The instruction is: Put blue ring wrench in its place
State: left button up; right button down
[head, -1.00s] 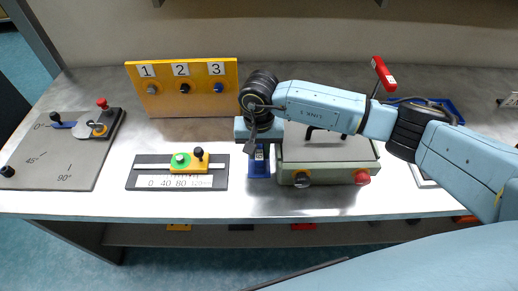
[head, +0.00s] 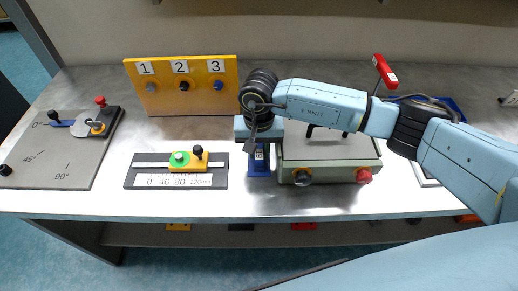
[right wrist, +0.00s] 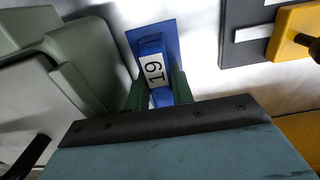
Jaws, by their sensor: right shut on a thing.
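My right gripper (head: 261,143) is over the middle of the bench, beside the green-grey box. In the right wrist view its green fingers (right wrist: 159,93) are shut on a blue piece with a white "19" label, taken as the blue ring wrench (right wrist: 153,47). A flat blue plate (right wrist: 171,38) lies right behind it; I cannot tell whether the two touch. In the head view blue shows below the gripper (head: 260,168). The wrench's ring is not clearly visible. My left gripper is not in view.
The green-grey box (head: 325,177) with its red knob (head: 364,175) stands close on the right. A sliding scale (head: 150,181) lies to the left. A yellow panel numbered 1 to 3 (head: 165,100) stands behind. A red-handled tool (head: 384,71) rises at the back right.

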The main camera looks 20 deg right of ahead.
jog(key=c, duration=1.1)
grip_release()
notch_tip(320, 180, up, 7)
jog(key=p, duration=0.3)
